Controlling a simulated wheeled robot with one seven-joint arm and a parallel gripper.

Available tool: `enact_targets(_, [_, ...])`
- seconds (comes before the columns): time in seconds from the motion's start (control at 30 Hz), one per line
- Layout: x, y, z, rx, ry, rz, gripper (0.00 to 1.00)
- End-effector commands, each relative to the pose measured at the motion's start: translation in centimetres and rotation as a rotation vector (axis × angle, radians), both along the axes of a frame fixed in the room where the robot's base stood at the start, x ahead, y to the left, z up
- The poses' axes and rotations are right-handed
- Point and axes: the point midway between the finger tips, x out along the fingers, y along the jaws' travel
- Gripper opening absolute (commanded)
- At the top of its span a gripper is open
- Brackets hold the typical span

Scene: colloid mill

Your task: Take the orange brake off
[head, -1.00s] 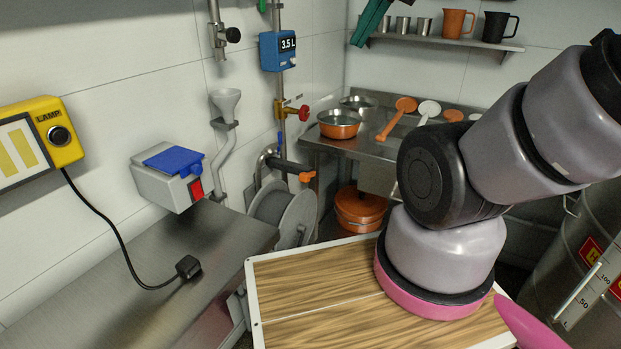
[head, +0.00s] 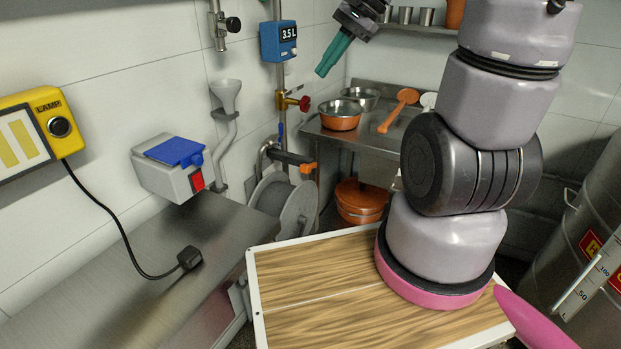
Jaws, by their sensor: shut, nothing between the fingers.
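A small orange part (head: 307,168), which seems to be the orange brake, shows at the end of a dark bar just above the grey hose reel (head: 297,212). How it is fastened is too small to tell. The reel stands low against the wall, beyond the steel bench. My gripper (head: 322,73) has teal fingers and is shut and empty. It hangs in the air at the top middle, pointing down and left. In the picture it is above and to the right of the orange part, well apart from it.
A wall pipe carries a blue 3.5 L meter (head: 279,45) and a red-handled brass valve (head: 300,103). A steel counter (head: 375,140) holds bowls and ladles; an orange pot (head: 360,200) stands below. A blue-lidded socket box (head: 172,167) hangs over the bench (head: 120,260).

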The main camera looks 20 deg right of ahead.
Motion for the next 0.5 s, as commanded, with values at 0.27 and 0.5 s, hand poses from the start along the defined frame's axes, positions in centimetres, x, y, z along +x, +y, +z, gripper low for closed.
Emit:
enact_targets(0.27, [5.2, -0.2, -5.8, 0.238, 0.228, -0.184, 0.00])
enact_targets(0.5, [9.3, -1.2, -11.5, 0.438, 0.393, -0.367, 0.00])
